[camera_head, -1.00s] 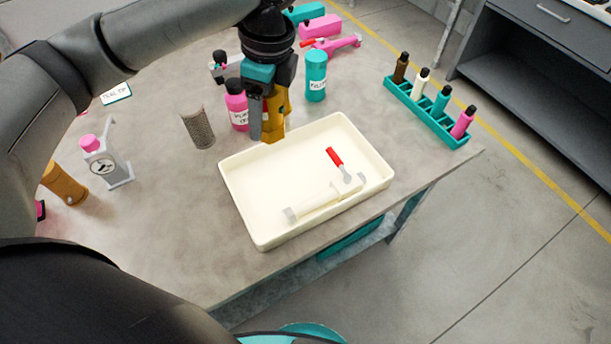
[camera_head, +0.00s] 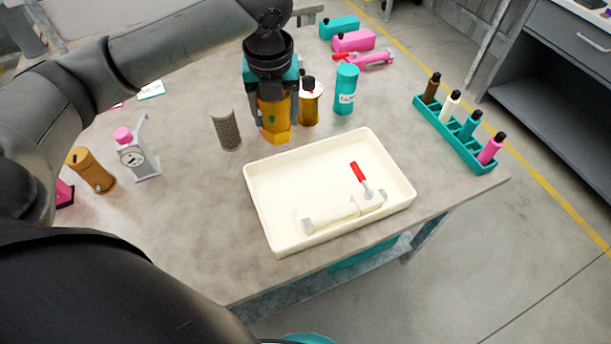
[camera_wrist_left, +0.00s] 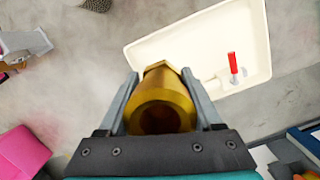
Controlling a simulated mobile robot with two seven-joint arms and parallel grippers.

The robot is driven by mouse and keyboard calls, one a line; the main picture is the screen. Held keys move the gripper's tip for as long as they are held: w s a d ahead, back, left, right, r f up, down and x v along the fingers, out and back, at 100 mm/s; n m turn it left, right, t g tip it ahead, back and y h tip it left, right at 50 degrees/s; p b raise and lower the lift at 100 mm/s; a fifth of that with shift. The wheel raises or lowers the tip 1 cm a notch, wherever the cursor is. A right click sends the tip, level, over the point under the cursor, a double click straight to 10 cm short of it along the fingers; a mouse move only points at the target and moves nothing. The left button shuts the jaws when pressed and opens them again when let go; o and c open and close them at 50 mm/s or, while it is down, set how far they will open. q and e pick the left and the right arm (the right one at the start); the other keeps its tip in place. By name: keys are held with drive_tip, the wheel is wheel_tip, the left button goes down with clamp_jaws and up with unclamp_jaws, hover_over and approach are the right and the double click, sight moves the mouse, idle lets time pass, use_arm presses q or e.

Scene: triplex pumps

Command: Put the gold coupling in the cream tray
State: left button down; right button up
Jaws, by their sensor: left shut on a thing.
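The gold coupling (camera_head: 275,124) is held in my left gripper (camera_head: 272,104), hanging under the wrist near the tray's back edge. In the left wrist view the hollow coupling (camera_wrist_left: 160,97) sits between the two fingers of the gripper (camera_wrist_left: 162,98), its open bore facing the camera. The cream tray (camera_head: 262,216) lies on the table, in front of and to the right of the coupling; in the wrist view the tray (camera_wrist_left: 190,32) is at upper right. The tray holds a cream cylindrical part and a red-handled valve part. My right gripper is not in view.
A grey mesh cylinder (camera_head: 227,131) stands left of the coupling. A gold bottle (camera_head: 310,106) and a teal bottle (camera_head: 346,90) stand behind the tray. A teal rack (camera_head: 455,137) with several bottles is at right. Bare table lies left of the tray.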

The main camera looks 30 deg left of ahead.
use_arm(q)
wheel_tip(320, 180, down, 18)
drive_tip(key=b, duration=0.4)
drive_tip(key=shift+f, duration=0.1)
drive_tip(key=shift+c, duration=0.2)
unclamp_jaws()
drive_tip(key=shift+f, duration=0.1)
wheel_tip(320, 180, up, 12)
drive_tip(key=s+d+p, duration=0.1)
drive_tip(key=p, duration=0.2)
drive_tip(key=shift+s, duration=0.3)
